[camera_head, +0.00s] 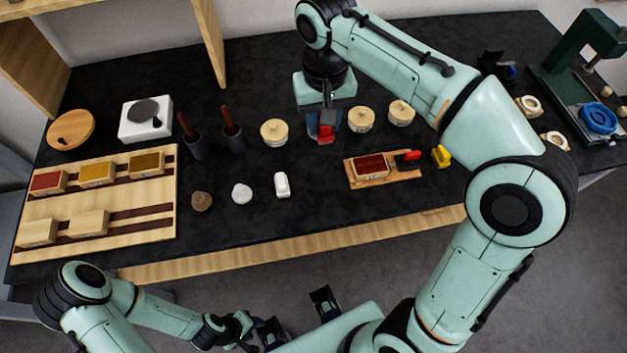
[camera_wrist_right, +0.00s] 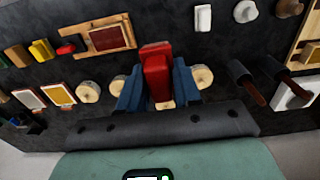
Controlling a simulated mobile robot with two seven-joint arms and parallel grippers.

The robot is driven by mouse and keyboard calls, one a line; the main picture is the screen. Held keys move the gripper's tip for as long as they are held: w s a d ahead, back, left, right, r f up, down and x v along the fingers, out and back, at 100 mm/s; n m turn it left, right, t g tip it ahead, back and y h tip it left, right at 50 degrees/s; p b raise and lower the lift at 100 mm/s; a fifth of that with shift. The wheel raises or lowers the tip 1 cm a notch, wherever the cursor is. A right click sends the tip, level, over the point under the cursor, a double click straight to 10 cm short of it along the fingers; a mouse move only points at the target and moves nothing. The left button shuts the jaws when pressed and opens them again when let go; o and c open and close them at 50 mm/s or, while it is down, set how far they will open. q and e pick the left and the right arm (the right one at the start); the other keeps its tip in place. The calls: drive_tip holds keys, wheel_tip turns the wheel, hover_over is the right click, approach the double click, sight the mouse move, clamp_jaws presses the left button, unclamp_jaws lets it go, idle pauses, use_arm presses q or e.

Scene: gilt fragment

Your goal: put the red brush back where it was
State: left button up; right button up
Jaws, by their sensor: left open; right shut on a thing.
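My right gripper (camera_head: 324,122) is shut on a red, block-like thing that I take to be the red brush (camera_head: 325,134). In the right wrist view the brush (camera_wrist_right: 157,76) sits between the blue fingers of the gripper (camera_wrist_right: 158,90). It is over the back part of the dark table, among pale round lidded jars; I cannot tell if it touches the table. My left gripper (camera_head: 297,318) is open and empty, in front of the table.
Jars stand left (camera_head: 274,132) and right (camera_head: 361,119) of the right gripper. Dark cups (camera_head: 234,142) with brown handles stand further left. A yellow piece (camera_head: 441,156) lies right of the board. A wooden rack (camera_head: 150,220) with boxes is at left.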

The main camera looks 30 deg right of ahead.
drive_tip(key=shift+a, duration=0.15)
drive_tip(key=b, duration=0.3)
hover_over(320, 182)
wheel_tip(320, 182, down, 15)
drive_tip(key=shift+r, duration=0.2)
drive_tip(key=shift+f+b, duration=0.45)
drive_tip(key=shift+f, duration=2.05)
drive_tip(key=shift+f, duration=0.15)
drive_tip(key=o, duration=1)
